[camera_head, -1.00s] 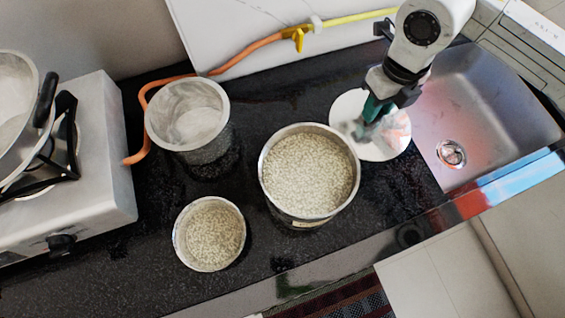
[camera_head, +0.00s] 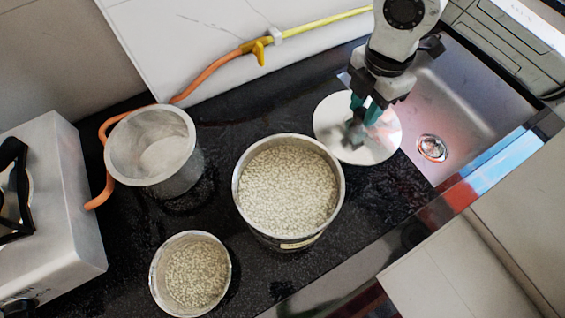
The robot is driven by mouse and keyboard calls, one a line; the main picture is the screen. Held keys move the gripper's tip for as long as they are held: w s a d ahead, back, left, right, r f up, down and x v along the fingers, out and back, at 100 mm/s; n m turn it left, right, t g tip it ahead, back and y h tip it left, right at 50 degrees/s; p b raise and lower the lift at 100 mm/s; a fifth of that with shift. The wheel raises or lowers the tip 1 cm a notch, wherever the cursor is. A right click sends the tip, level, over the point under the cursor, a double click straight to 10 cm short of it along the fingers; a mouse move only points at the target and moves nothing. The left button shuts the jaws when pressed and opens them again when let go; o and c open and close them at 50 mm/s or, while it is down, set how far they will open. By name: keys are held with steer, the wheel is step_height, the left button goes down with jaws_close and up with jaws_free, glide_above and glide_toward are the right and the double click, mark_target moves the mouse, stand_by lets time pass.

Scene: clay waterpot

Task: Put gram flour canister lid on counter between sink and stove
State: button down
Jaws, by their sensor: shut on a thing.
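The lid (camera_head: 333,118) is a shiny, pale round metal disc to the right of the large canister, at the sink's left edge. My gripper (camera_head: 360,118), with teal fingers, is shut on the lid near its middle, and the lid mirrors the fingers. I cannot tell whether the lid touches the counter or hangs just above it. The large open steel canister (camera_head: 288,190) is full of pale grains. The black counter (camera_head: 225,112) runs between the stove (camera_head: 62,190) at the left and the steel sink (camera_head: 470,110) at the right.
An empty-looking steel pot (camera_head: 152,150) stands near the stove. A smaller tin of pale grains (camera_head: 192,275) stands at the front. An orange and yellow hose with a yellow valve (camera_head: 258,48) runs along the back. Dark counter is bare behind the large canister.

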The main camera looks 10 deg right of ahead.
mark_target(353, 136)
steer(key=shift+d+f, duration=0.1)
steer(key=shift+f, duration=4.9)
steer(key=shift+f, duration=0.2)
steer(key=c, duration=0.8)
jaws_free()
step_height(353, 136, up, 12)
steer(key=shift+r, duration=0.25)
